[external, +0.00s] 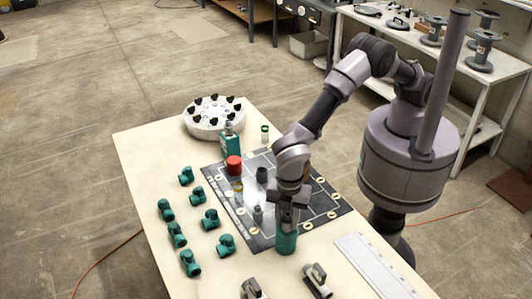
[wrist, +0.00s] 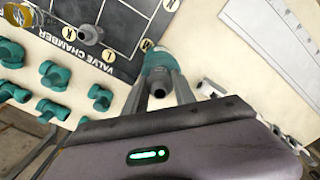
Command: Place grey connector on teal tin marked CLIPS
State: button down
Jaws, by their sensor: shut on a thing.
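My gripper (external: 288,208) points down at the near right edge of the dark board. In the wrist view its fingers (wrist: 162,98) are shut on a grey connector (wrist: 160,84). A teal tin (external: 286,241) stands directly below the gripper; it also shows just beyond the connector in the wrist view (wrist: 157,60). I cannot tell whether the connector touches its top. Another teal container (external: 229,146) stands at the far edge of the board. No CLIPS lettering is readable on either. In the external view the gripper hides the connector.
A white ruled plate (external: 372,264) and metal clamps (external: 317,280) lie at the near end. A round rack (external: 213,122) stands at the far end.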

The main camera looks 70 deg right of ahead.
jog(key=shift+r, duration=0.1)
jog(key=c, duration=1)
grip_release()
jog(key=shift+c, duration=0.2)
